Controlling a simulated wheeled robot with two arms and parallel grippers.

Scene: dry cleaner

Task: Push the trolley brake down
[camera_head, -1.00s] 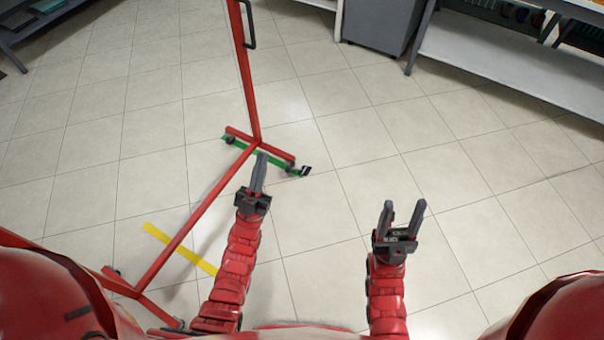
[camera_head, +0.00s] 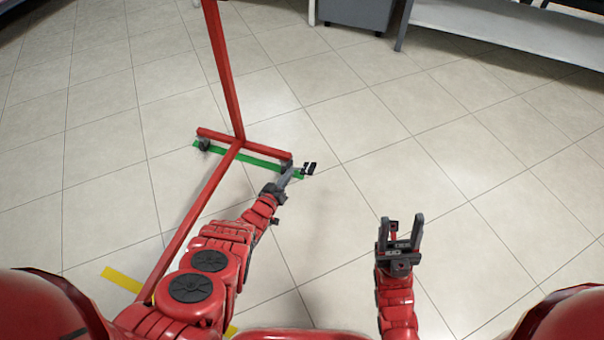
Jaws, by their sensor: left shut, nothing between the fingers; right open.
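The red trolley (camera_head: 222,75) stands on the tiled floor at the left, with an upright post and a foot bar on casters. Its brake (camera_head: 309,168) is a small black pedal at the right end of the foot bar. My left gripper (camera_head: 287,177) is shut and empty, with its fingertips just left of and below the brake. I cannot tell whether they touch the pedal or the caster. My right gripper (camera_head: 404,232) is open and empty over bare floor, to the right of the trolley.
A green floor strip (camera_head: 232,162) runs under the foot bar. A yellow strip (camera_head: 122,280) lies at the lower left, partly behind my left arm. A grey bin (camera_head: 357,14) and a shelf table (camera_head: 500,32) stand at the back. The floor on the right is clear.

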